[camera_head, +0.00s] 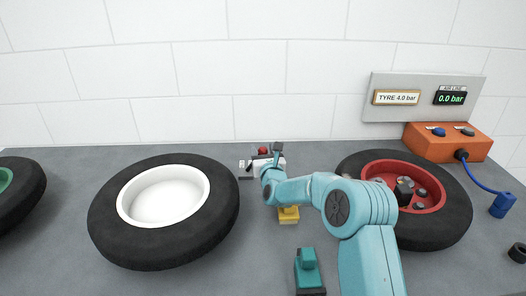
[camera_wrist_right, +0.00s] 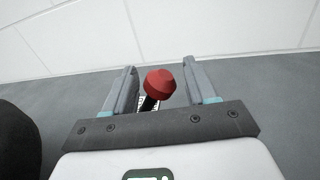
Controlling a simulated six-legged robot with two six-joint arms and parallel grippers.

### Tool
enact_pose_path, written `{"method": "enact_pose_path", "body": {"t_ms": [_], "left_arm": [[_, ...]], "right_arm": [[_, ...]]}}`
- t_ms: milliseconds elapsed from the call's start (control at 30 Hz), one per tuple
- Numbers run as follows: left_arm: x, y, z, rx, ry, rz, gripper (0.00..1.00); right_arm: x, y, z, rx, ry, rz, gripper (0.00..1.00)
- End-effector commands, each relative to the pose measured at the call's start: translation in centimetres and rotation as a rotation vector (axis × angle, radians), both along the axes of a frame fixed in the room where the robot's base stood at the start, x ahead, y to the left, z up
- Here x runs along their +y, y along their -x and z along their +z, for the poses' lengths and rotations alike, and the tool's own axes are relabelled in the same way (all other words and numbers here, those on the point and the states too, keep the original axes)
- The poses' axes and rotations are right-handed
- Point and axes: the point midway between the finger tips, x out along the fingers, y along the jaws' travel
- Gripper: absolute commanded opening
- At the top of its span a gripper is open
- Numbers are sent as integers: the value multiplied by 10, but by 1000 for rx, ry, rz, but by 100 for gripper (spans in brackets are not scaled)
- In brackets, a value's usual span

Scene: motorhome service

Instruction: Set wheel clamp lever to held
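The wheel clamp lever shows as a red knob (camera_head: 263,150) on a small light-and-dark fixture (camera_head: 246,170) at the back middle of the bench. In the right wrist view the red knob (camera_wrist_right: 160,84) tops a short dark stem and appears between the two fingers. My right gripper (camera_head: 278,149) is at the fixture, just right of the knob in the head view. In its wrist view my right gripper (camera_wrist_right: 160,67) is open, with a gap showing on both sides of the knob. The stem's base is mostly hidden by the gripper body. My left gripper is not in view.
A tyre with a white rim (camera_head: 164,196) lies left, and a tyre with a red hub (camera_head: 420,190) lies right, partly behind my arm. A yellow block (camera_head: 289,215) stands under my arm. An orange box (camera_head: 448,143) with a blue hose is at back right.

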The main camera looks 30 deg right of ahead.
Motion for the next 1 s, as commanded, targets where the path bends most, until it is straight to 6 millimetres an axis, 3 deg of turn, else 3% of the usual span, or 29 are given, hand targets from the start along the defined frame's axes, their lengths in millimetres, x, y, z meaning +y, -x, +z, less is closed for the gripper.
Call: {"method": "enact_pose_path", "body": {"t_ms": [33, 167, 567, 1000], "left_arm": [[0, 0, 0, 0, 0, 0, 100], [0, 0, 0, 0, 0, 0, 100], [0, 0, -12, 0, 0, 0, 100], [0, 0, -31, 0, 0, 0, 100]], "right_arm": [[0, 0, 0, 0, 0, 0, 40], [0, 0, 0, 0, 0, 0, 0], [5, -3, 1, 35, 58, 0, 0], [31, -18, 14, 197, 321, 1, 0]]}}
